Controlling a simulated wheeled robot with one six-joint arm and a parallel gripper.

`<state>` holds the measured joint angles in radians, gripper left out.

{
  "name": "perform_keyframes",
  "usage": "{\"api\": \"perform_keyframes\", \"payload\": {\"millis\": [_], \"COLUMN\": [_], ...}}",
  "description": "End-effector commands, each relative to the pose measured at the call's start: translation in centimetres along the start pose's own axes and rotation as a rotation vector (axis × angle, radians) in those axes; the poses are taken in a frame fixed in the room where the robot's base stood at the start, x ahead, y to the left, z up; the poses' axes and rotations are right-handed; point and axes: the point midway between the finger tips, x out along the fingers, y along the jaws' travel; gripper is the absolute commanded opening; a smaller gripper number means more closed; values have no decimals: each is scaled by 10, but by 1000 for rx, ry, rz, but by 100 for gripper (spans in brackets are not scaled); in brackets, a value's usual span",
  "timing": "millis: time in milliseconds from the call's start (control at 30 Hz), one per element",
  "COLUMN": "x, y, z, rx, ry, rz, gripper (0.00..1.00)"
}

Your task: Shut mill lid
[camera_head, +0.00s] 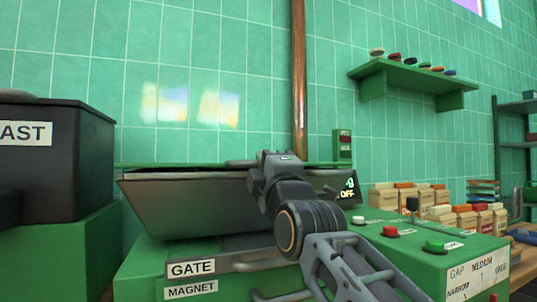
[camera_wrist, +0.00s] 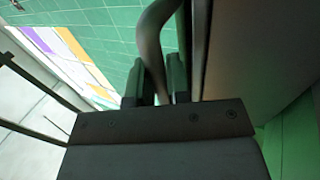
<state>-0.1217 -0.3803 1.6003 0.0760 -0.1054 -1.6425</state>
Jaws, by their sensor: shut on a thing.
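The mill (camera_head: 145,262) is a green machine with a dark grey hopper (camera_head: 190,205) on top. The mill lid (camera_head: 150,164) shows as a thin green plate, nearly edge-on and about level, along the hopper's top. I cannot tell whether it rests fully on the rim. A grey bar handle (camera_head: 238,162) sits on the lid. My gripper (camera_head: 272,160) is at the handle, above the hopper's right part. In the wrist view, my gripper's jaws (camera_wrist: 157,82) are shut on the curved grey handle (camera_wrist: 151,38). My arm hides part of the hopper's right side.
A black bin (camera_head: 75,165) marked "AST" stands on a green block at left. At right are a control panel (camera_head: 400,240) with buttons, several small packets (camera_head: 410,195) and a wall shelf (camera_head: 400,75). A copper pipe (camera_head: 299,90) runs up the tiled wall.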

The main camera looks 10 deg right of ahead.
Motion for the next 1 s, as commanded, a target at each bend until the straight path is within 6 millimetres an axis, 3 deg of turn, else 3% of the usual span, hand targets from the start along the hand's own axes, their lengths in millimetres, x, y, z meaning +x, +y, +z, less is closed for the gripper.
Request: {"api": "perform_keyframes", "payload": {"millis": [667, 700, 933, 1000], "x": [-6, -6, -6, -6], "y": [-15, -16, -14, -13], "z": [-4, -4, -4, -4], "rx": [9, 9, 7, 7], "ry": [9, 9, 8, 9], "rz": [-14, -15, -12, -10], "gripper": [0, 18, 40, 41]}}
